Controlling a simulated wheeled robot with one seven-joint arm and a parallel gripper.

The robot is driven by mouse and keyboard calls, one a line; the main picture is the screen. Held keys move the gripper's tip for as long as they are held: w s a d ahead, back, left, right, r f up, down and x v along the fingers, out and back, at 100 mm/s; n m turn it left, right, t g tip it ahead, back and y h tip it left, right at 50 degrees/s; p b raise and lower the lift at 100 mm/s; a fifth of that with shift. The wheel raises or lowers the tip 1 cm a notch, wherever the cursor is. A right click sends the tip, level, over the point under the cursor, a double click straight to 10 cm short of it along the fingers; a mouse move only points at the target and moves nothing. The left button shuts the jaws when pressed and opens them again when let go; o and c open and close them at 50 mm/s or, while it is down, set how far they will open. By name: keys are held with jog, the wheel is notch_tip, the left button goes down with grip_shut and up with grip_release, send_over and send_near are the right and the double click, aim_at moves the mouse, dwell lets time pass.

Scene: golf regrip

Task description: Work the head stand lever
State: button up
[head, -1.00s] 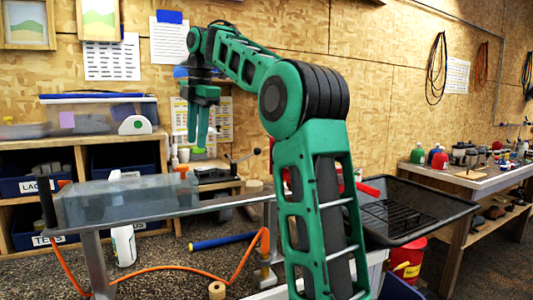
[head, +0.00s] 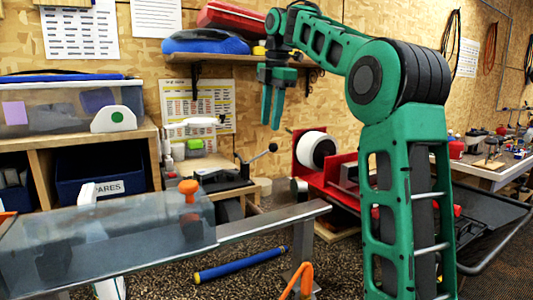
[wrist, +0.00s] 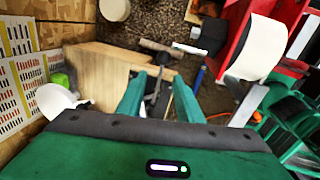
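The head stand (head: 222,180) is a low black device on the wooden bench at centre. Its lever (head: 256,159) is a thin dark rod slanting up to the right, ending in a black ball knob (head: 272,147). My gripper (head: 271,126) hangs fingers down, above and close to the knob in the head view. How far apart they are in depth I cannot tell. The two green fingers are apart, with nothing visibly held.
A red machine with a white roll (head: 317,150) stands right of the stand. A shelf (head: 225,58) with a blue case is above. A metal bench with a clear cover (head: 110,235) fills the front left. A blue tube (head: 240,264) lies on the floor.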

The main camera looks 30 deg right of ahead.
aim_at(270, 146)
jog(key=shift+d, duration=0.2)
jog(key=f, duration=0.3)
jog(key=w+f, duration=0.1)
jog(key=f, duration=0.6)
jog(key=shift+w+f, duration=0.3)
jog(key=shift+f, duration=0.05)
grip_shut()
